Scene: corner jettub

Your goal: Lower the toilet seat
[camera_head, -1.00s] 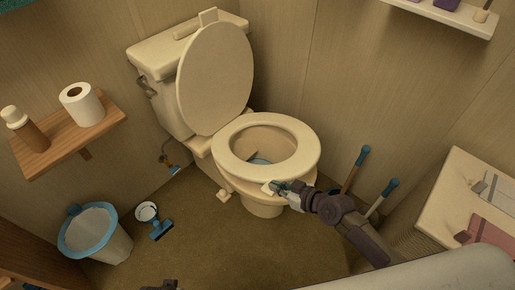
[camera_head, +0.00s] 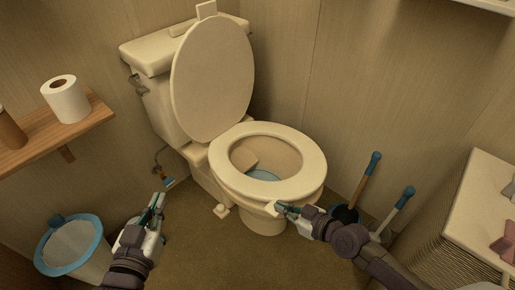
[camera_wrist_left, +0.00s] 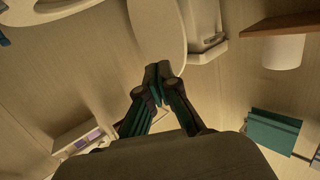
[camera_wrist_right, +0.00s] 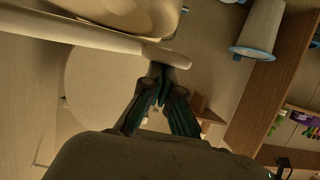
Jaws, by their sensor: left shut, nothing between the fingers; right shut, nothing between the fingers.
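The toilet's solid oval lid (camera_head: 212,80) stands raised, leaning back against the cream tank (camera_head: 150,62). A cream ring (camera_head: 300,184) lies flat around the bowl opening. My left gripper (camera_head: 158,198) is shut and empty, left of the toilet and apart from it, low in the head view. In the left wrist view its fingertips (camera_wrist_left: 157,70) overlap the lid's edge (camera_wrist_left: 155,25), but I cannot tell the distance. My right gripper (camera_head: 277,207) is shut and empty at the front edge of the ring; whether it touches is unclear. Its fingertips show in the right wrist view (camera_wrist_right: 158,72).
A blue-rimmed bin (camera_head: 72,246) stands at the lower left. A wooden shelf (camera_head: 30,142) with a paper roll (camera_head: 65,99) is on the left wall. Blue-handled tools (camera_head: 367,178) stand right of the bowl, near my right arm. A cream cabinet (camera_head: 480,215) is at the right.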

